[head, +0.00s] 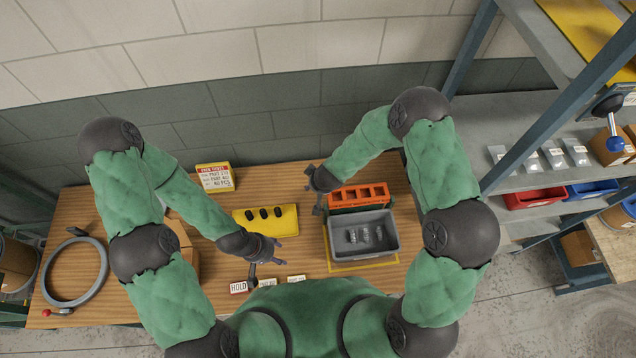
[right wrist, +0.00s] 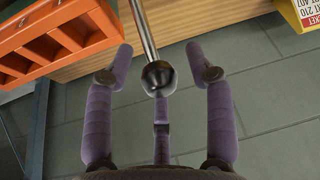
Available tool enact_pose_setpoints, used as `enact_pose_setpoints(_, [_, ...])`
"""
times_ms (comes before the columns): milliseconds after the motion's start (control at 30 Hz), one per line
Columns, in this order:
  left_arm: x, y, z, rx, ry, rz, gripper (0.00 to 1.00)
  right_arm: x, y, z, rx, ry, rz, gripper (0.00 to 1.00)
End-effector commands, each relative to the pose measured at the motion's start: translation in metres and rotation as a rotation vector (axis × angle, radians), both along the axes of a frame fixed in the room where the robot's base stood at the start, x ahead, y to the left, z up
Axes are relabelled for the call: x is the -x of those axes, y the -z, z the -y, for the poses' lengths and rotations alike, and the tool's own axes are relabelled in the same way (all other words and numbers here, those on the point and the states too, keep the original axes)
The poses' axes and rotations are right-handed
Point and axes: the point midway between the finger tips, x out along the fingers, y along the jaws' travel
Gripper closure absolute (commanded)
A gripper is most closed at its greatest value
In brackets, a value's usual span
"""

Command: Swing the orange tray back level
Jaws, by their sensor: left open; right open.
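The orange tray (head: 358,195) has a row of compartments and sits at the back edge of the grey bin, on the right of the bench. Its exact tilt is hard to judge. It also shows at the upper left of the right wrist view (right wrist: 50,38). My right gripper (head: 316,188) is open beside the tray's left end. In the right wrist view its spread fingers (right wrist: 160,60) stand either side of a metal rod with a dark ball knob (right wrist: 158,76); I cannot tell if they touch it. My left gripper (head: 268,260) is open and empty low over the bench front.
The grey bin (head: 388,248) holds several small clear packets. A yellow mat (head: 282,228) carries 3 dark parts. A yellow ticket box (head: 214,177), a HOLD block (head: 238,287) and a grey ring (head: 95,290) are on the bench. Shelving (head: 540,130) stands at the right.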

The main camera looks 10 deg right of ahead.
Motion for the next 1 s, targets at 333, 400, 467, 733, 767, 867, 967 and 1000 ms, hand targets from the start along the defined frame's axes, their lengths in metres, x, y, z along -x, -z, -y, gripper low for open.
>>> enact_pose_setpoints(333, [0.0, 0.0, 0.0, 0.0, 0.0, 0.0, 0.47, 0.014, -0.038, 0.005, -0.001, 0.0, 0.002, 0.45])
enact_pose_setpoints(400, [0.0, 0.0, 0.0, 0.0, 0.0, 0.0, 0.47, 0.02, -0.052, 0.006, -0.001, 0.0, 0.003, 0.45])
enact_pose_setpoints(467, [0.0, 0.0, 0.0, 0.0, 0.0, 0.0, 0.47, 0.024, -0.063, 0.007, -0.001, 0.0, 0.004, 0.45])
enact_pose_setpoints(733, [0.0, 0.0, 0.0, 0.0, 0.0, 0.0, 0.47, 0.039, -0.1, 0.012, 0.0, -0.001, 0.003, 0.45])
enact_pose_setpoints(767, [0.0, 0.0, 0.0, 0.0, 0.0, 0.0, 0.47, 0.04, -0.103, 0.013, 0.0, 0.0, 0.002, 0.45])
enact_pose_setpoints(867, [0.0, 0.0, 0.0, 0.0, 0.0, 0.0, 0.47, 0.043, -0.108, 0.013, 0.001, -0.001, 0.002, 0.45])
enact_pose_setpoints(967, [0.0, 0.0, 0.0, 0.0, 0.0, 0.0, 0.47, 0.044, -0.11, 0.014, 0.001, 0.0, 0.001, 0.45])
enact_pose_setpoints(1000, [0.0, 0.0, 0.0, 0.0, 0.0, 0.0, 0.47, 0.044, -0.11, 0.014, -0.001, 0.001, 0.001, 0.45])
